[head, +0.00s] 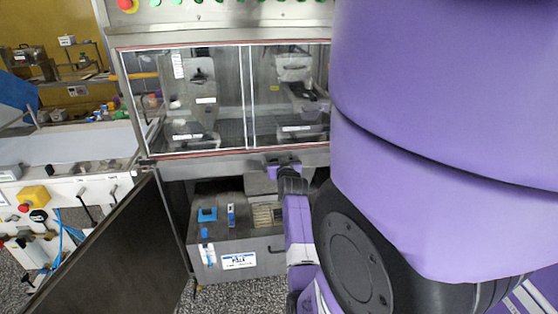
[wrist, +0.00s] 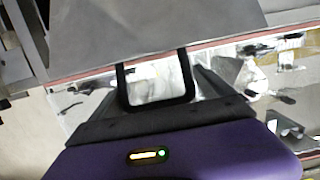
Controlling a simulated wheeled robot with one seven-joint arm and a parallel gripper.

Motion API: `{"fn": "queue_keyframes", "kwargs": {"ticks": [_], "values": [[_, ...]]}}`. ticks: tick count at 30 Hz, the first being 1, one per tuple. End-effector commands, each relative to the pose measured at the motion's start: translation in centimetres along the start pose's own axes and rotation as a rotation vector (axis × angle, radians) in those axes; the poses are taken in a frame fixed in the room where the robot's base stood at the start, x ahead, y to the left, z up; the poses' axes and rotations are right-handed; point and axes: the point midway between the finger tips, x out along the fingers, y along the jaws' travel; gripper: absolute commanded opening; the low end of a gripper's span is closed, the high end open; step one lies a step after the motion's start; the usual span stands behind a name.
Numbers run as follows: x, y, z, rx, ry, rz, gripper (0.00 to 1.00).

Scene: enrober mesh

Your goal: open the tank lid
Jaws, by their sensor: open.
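The tank (head: 262,262) is a grey metal box with a white and blue label. It stands low in the open bay under the glazed machine. Its flat grey top carries blue fittings (head: 207,215) and a pale slatted patch at the right; I cannot tell a separate lid edge. My arm reaches down in front of the tank's right side and hides part of it. My gripper (wrist: 153,62) is open, with its dark fingers in front of a flat grey surface (wrist: 150,28) in the wrist view. I see nothing held between them.
The glazed machine front (head: 232,95) with its lower sill (head: 235,162) overhangs the tank. A dark door (head: 125,245) stands swung open at the left of the bay. A white conveyor unit (head: 70,150) is further left. Speckled floor shows below the tank.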

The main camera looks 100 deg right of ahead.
Motion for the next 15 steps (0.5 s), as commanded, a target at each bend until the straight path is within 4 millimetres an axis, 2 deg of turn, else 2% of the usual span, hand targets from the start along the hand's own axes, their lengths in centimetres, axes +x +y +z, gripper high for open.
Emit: {"fn": "queue_keyframes", "kwargs": {"ticks": [7, 15], "values": [[-1.2, 0.1, 0.0, -0.001, 0.003, 0.002, 0.91], [-5.3, 0.0, 0.1, -0.002, 0.001, 0.0, 0.91]]}}
